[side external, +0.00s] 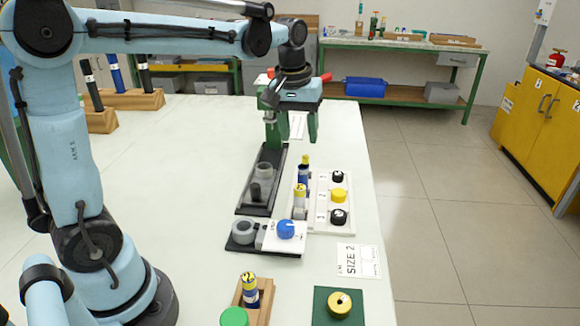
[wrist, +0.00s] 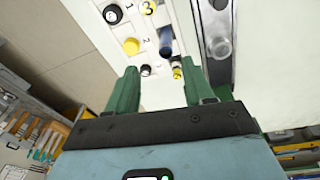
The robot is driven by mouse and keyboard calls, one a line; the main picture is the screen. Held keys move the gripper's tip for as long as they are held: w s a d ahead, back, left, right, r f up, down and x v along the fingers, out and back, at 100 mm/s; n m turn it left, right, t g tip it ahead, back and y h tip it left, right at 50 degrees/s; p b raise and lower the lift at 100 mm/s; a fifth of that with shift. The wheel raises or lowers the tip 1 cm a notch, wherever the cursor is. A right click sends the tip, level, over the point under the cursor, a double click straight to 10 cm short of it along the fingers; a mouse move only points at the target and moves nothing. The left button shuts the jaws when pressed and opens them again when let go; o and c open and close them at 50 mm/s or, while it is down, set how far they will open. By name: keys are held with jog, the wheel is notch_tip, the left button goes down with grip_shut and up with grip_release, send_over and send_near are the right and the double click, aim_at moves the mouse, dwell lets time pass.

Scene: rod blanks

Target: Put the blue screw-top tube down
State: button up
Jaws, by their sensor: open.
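A dark blue tube with a yellow top (side external: 304,174) stands upright at the left side of a white numbered rack (side external: 322,219). In the wrist view the dark blue tube (wrist: 166,42) shows ahead of my fingers. My gripper (side external: 293,130) is above and behind the rack, pointing down, with its two green fingers apart. In the wrist view my gripper (wrist: 160,88) is open, with nothing between its fingers. The tube is apart from the fingers. Whether its foot sits in a hole cannot be made out.
Black and yellow caps (side external: 338,194) sit on the rack. A black holder (side external: 243,205) with a clear cylinder stands to the left. A blue knob (side external: 286,229) is on a fixture in front. A wooden stand (side external: 266,300) is nearer. The table's left middle is clear.

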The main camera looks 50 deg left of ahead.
jog(key=s+d+f+m+t, duration=0.2)
jog(key=s+m, duration=0.1)
jog(key=s, duration=0.3)
jog(key=s+d+f+m+t, duration=0.2)
jog(key=s+d+m+t, duration=0.1)
jog(key=s, duration=0.3)
jog(key=shift+d+f+m+t, duration=0.2)
jog(key=shift+m+t, duration=0.1)
jog(key=shift+m, duration=0.2)
dwell(0.6)
